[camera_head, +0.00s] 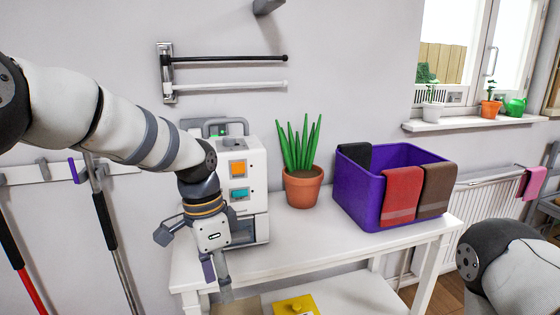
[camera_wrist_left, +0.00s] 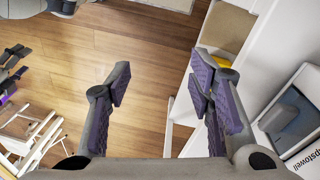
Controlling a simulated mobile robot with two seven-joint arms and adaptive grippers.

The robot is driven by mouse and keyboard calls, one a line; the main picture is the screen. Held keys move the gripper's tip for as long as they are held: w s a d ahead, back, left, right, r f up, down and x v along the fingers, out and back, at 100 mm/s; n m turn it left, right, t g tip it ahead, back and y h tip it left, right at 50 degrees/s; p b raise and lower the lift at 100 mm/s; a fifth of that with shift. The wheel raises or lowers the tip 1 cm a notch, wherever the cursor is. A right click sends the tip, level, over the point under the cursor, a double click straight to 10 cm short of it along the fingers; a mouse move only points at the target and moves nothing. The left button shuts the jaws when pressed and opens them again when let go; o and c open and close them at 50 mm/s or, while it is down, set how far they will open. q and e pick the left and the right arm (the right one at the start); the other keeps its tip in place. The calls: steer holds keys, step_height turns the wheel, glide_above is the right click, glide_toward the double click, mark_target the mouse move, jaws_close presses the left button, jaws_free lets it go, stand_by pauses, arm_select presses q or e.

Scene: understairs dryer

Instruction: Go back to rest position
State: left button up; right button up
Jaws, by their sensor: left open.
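My left gripper (camera_head: 190,254) hangs at the front left of the white table (camera_head: 300,243), in front of the white machine (camera_head: 255,188) with orange and blue panels. It points downward. In the left wrist view its two purple-padded fingers (camera_wrist_left: 160,84) are spread wide apart, with nothing between them but wooden floor beyond. My right arm (camera_head: 510,265) shows at the lower right, but its gripper is outside the picture.
A potted plant (camera_head: 303,190) and a purple bin (camera_head: 358,199) with red and brown towels stand on the table. A yellow item (camera_head: 296,305) lies below. Long-handled tools (camera_head: 108,225) hang at left. A radiator (camera_head: 470,215) is at right. Open floor (camera_wrist_left: 125,40) lies beside the table.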

arm_select(q)
steer(key=s+a+f+n, duration=0.2)
steer(key=s+f+n, duration=0.1)
steer(key=s+f, duration=0.6)
steer(key=s+a+f+n, duration=0.1)
steer(key=s+f+n, duration=0.2)
steer(key=s+f, duration=0.65)
steer(key=s+a+f+n, duration=0.2)
steer(key=s, duration=0.4)
steer(key=s+a+f+n, duration=0.1)
steer(key=s+a+n, duration=0.1)
steer(key=s, duration=0.5)
steer(key=s+a+f+n+y, duration=0.1)
steer(key=s+a+f+n, duration=0.1)
steer(key=s+a, duration=0.2)
steer(key=shift+s+a+f+n+g, duration=0.25)
steer(key=shift+s+f+n+g, duration=0.1)
steer(key=shift+s, duration=0.8)
